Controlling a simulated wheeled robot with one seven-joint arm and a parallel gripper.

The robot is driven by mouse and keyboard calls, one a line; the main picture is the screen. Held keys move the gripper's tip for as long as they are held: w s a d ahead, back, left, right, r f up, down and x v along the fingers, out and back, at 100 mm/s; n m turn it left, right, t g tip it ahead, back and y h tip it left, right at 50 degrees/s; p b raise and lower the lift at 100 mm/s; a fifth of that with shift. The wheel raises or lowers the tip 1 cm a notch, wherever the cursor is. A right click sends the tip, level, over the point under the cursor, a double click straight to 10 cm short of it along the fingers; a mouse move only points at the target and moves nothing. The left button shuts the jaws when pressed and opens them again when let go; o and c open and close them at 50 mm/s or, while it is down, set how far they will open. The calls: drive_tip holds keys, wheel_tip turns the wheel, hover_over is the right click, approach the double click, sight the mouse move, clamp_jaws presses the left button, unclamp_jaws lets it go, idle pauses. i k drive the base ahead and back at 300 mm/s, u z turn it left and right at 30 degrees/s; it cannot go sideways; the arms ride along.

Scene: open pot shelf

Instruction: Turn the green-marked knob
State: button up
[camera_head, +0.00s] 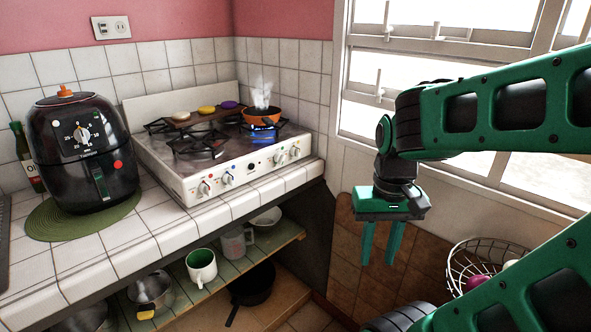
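The white stove (225,165) stands on the tiled counter, with a row of knobs along its front panel. Two knobs, the left one (204,188) and its neighbour (228,178), sit toward the left. Two more, one knob (279,158) and the rightmost knob (294,152), sit toward the right. Small coloured marks lie near the knobs, but they are too small for me to tell surely which one is green. My gripper (381,258) hangs fingers-down to the right of the stove, clear of all knobs. Its two green fingers are apart with nothing between them.
A steaming orange pan (262,116) sits over a blue flame at the stove's back right. A black air fryer (84,150) stands left on a green mat (50,225). A wire basket (462,262) stands right of my gripper.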

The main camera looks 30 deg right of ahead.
sight(279, 158)
drive_tip(key=z, duration=0.25)
drive_tip(key=k, duration=1.7)
drive_tip(key=u, duration=0.5)
drive_tip(key=i, duration=1.9)
